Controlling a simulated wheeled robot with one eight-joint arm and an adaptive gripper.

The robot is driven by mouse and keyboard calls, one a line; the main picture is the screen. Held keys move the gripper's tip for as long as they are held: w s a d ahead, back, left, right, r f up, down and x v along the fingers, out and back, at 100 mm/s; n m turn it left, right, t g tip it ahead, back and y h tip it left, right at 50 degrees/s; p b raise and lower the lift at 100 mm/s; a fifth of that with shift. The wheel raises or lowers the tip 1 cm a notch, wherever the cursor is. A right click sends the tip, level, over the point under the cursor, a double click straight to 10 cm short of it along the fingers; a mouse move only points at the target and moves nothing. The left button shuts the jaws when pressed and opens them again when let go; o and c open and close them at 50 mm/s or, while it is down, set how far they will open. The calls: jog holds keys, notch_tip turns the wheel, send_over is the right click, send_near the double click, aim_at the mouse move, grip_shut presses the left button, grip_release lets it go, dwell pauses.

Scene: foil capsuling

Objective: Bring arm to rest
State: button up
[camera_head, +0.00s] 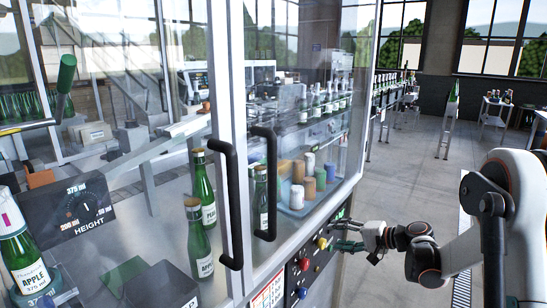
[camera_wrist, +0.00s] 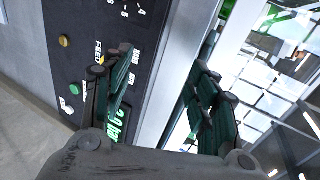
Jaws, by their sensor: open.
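My arm (camera_head: 510,200) reaches in from the right edge of the head view, bent at the elbow. My gripper (camera_head: 350,236) is in front of the machine's control panel (camera_head: 316,262), close to its upper right end. In the wrist view my gripper (camera_wrist: 160,95) shows two green-padded fingers spread apart with nothing between them. Behind them are the dark panel with the word FEED, a dial scale and several buttons, and a metal frame post. I cannot tell whether a finger touches the panel.
The machine's glass doors (camera_head: 290,100) with black handles (camera_head: 230,205) stand left of my gripper. Green bottles (camera_head: 202,200) and a tray of coloured capsules (camera_head: 310,190) are behind the glass. Open floor (camera_head: 400,190) lies behind and right. A stand with a bottle (camera_head: 446,125) is farther back.

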jog(key=s+a+r+n+g+h, duration=0.1)
jog(key=s+a+r+n+h, duration=0.15)
jog(key=s+r, duration=0.5)
jog(key=s+a+r+n+g+h, duration=0.1)
jog(key=s+a+r+n+h, duration=0.2)
jog(key=s, duration=0.7)
jog(key=s+d+n+h, duration=0.1)
jog(key=s+d+h, duration=0.1)
jog(key=s, duration=0.8)
jog(key=s+d+f+h, duration=0.1)
jog(key=s+h, duration=0.2)
jog(key=s, duration=0.8)
jog(key=shift+d+f+n+t+b, duration=0.2)
jog(key=shift+d+n+t+b, duration=0.1)
jog(key=shift+d+n, duration=0.1)
